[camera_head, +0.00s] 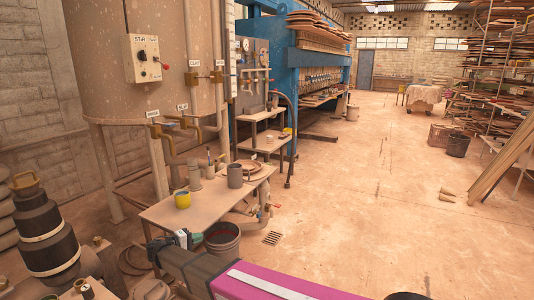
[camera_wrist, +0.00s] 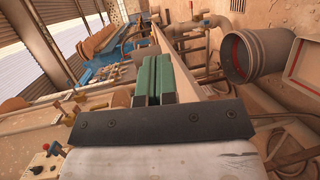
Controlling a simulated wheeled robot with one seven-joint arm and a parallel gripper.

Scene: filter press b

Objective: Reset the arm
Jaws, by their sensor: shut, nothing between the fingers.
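My arm reaches in from the bottom of the head view, with a magenta and white link and a dark wrist. My gripper (camera_head: 182,239) is at its end, low in front of the small work table (camera_head: 160,215). In the wrist view my gripper (camera_wrist: 151,78) shows two green fingers side by side, closed together with nothing between them. The view there is tilted. I cannot tell the exact gap between my gripper and the table edge.
A yellow cup (camera_head: 182,201) and a grey mug (camera_head: 235,176) stand on the table. A bucket (camera_head: 222,239) is just right of my gripper. Dark stacked cylinders (camera_head: 47,228) stand at left, below a big tank (camera_head: 95,60). The floor (camera_head: 370,200) at right is largely clear.

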